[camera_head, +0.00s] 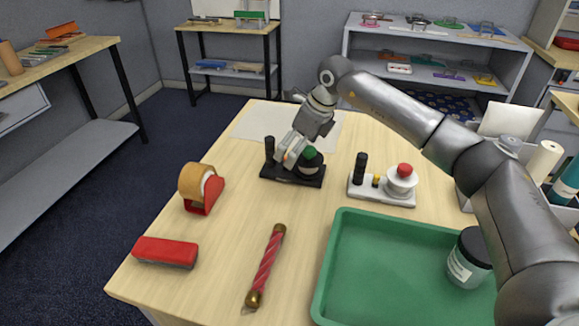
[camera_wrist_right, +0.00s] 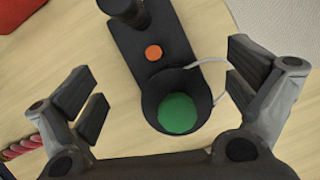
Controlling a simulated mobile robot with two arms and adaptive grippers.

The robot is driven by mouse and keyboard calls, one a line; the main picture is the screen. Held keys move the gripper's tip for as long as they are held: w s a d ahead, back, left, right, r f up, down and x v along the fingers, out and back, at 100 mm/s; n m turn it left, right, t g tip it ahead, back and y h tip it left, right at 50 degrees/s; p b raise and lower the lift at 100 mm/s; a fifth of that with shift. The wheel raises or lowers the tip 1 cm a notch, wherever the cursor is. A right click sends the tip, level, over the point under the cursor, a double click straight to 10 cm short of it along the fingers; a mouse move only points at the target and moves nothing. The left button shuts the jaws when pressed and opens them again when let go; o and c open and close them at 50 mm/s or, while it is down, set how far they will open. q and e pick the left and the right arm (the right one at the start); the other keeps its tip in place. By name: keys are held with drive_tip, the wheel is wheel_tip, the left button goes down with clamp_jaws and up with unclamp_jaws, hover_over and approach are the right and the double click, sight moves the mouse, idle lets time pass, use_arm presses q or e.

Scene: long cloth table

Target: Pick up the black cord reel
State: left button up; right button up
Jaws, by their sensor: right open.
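The black cord reel (camera_head: 292,174) stands on the wooden table, with a dark post at its left end and a green-topped round part at its right. In the right wrist view the black cord reel (camera_wrist_right: 152,45) shows an orange button, a green disc and a thin pale loop at its side. My right gripper (camera_head: 291,152) is just above it. In the wrist view my right gripper (camera_wrist_right: 168,90) is open, its fingers apart on either side of the reel, with nothing visibly held. My left gripper is not in view.
A similar white device (camera_head: 383,190) with a red knob stands to the right. A green tray (camera_head: 345,265) with a jar (camera_head: 468,258) is at front right. A tape dispenser (camera_head: 200,188), red box-like item (camera_head: 165,252) and striped rod (camera_head: 267,265) lie left and front.

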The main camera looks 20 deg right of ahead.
drive_tip(key=x, duration=0.2)
drive_tip(key=p+x, duration=0.1)
drive_tip(key=x, duration=0.1)
drive_tip(key=shift+w+a+f, duration=0.1)
drive_tip(key=shift+w+a, duration=0.05)
drive_tip(key=shift+a, duration=0.2)
drive_tip(key=shift+w+f, duration=0.15)
drive_tip(key=shift+f, duration=0.2)
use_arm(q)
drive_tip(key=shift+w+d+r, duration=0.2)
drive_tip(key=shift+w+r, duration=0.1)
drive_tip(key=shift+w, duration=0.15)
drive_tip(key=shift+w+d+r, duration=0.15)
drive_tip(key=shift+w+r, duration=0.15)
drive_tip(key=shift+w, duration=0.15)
use_arm(e)
drive_tip(key=shift+c, duration=0.3)
